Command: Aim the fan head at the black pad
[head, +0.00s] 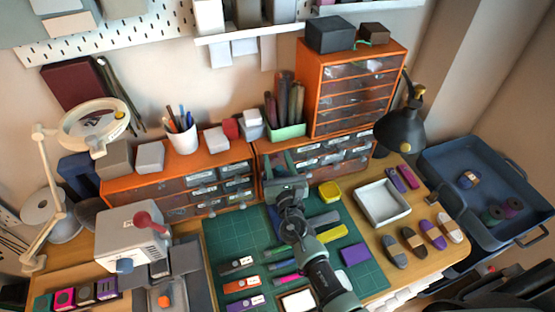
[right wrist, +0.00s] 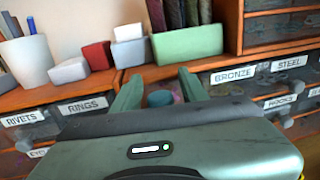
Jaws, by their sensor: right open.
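I cannot pick out a fan head with certainty. A small round teal and pink thing (right wrist: 163,98) shows between my right fingers in the right wrist view, partly hidden by the gripper; I cannot tell what it is. A dark grey flat pad (head: 186,257) lies left of the green cutting mat (head: 222,226); I cannot tell whether it is the black pad. My right gripper (head: 282,160) is open, above the back of the mat before the drawers. It also shows in the right wrist view (right wrist: 160,88). My left gripper is out of view.
Orange drawer units (head: 335,82) line the back. A grey machine with a red knob (head: 128,240) and a magnifier lamp (head: 92,125) stand left. A white tray (head: 383,203), several cord bundles (head: 433,235), a black lamp (head: 400,130) and a blue bin (head: 470,160) are right.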

